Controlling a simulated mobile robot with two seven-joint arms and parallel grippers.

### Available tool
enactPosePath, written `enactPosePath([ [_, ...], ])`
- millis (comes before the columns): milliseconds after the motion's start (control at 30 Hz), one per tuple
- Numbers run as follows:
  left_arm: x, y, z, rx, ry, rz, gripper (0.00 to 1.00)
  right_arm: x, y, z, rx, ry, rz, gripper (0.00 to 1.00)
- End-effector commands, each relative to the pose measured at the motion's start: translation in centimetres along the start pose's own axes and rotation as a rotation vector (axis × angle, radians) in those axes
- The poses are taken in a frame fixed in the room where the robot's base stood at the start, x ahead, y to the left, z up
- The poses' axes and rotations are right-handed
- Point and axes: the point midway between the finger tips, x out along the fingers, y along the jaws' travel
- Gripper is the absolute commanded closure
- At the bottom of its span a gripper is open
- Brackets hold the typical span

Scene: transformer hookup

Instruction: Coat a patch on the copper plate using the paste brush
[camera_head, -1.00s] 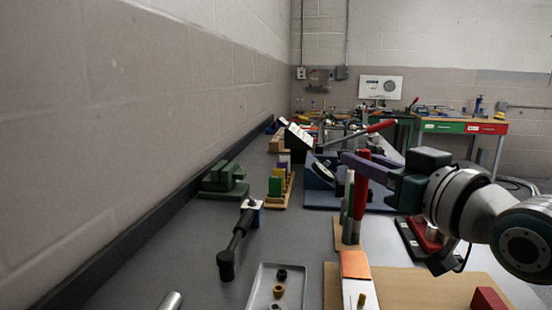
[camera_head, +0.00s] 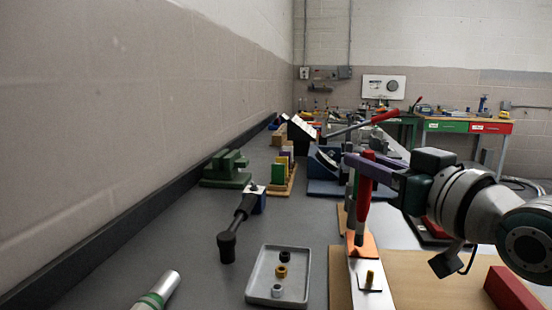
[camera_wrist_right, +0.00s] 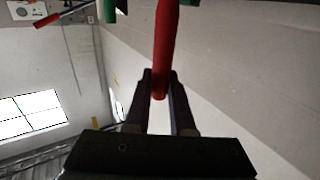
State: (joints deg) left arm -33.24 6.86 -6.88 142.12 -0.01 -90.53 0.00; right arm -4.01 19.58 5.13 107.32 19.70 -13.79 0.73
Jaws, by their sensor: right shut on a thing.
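The paste brush has a red handle (camera_head: 363,205) and stands roughly upright. My right gripper (camera_head: 366,166) is shut on its upper part. In the right wrist view the red handle (camera_wrist_right: 166,40) sits between the dark fingers (camera_wrist_right: 160,80). My left gripper is not in view.
A grey tray (camera_head: 252,278) with several small nuts lies left of the wooden board (camera_head: 425,275). A red block (camera_head: 512,288) sits on the right. A black-handled tool (camera_head: 236,228), a green fixture (camera_head: 226,170) and a blue stand (camera_head: 322,187) stand further left and behind.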

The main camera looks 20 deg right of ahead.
Motion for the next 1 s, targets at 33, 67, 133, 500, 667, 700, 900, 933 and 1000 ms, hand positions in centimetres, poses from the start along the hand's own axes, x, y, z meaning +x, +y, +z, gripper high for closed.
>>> enactPosePath([
  [33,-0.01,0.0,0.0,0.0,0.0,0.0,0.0,0.0,0.0,-0.01,0.0,0.0,0.0,1.0],
  [67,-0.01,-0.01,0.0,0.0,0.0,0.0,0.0,0.0,0.0,-0.01,0.0,0.0,0.0,1.0],
  [133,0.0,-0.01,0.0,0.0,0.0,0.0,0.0,0.0,0.0,0.0,0.0,0.0,0.0,1.0],
  [500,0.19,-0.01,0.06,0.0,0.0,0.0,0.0,0.0,0.0,0.3,0.0,-0.001,0.0,1.0],
  [667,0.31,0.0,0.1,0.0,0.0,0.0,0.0,-0.01,0.0,0.51,0.0,-0.001,0.0,1.0],
  [700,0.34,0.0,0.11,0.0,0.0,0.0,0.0,-0.01,0.0,0.56,0.0,-0.001,0.0,1.0],
  [900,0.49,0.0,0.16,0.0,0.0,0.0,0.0,-0.01,0.0,0.81,0.0,-0.001,0.0,1.0],
  [933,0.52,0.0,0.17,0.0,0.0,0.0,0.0,-0.01,0.0,0.85,0.0,-0.001,0.0,1.0],
  [1000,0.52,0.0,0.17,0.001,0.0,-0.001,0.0,-0.01,0.0,0.86,0.0,-0.001,0.0,1.0],
])
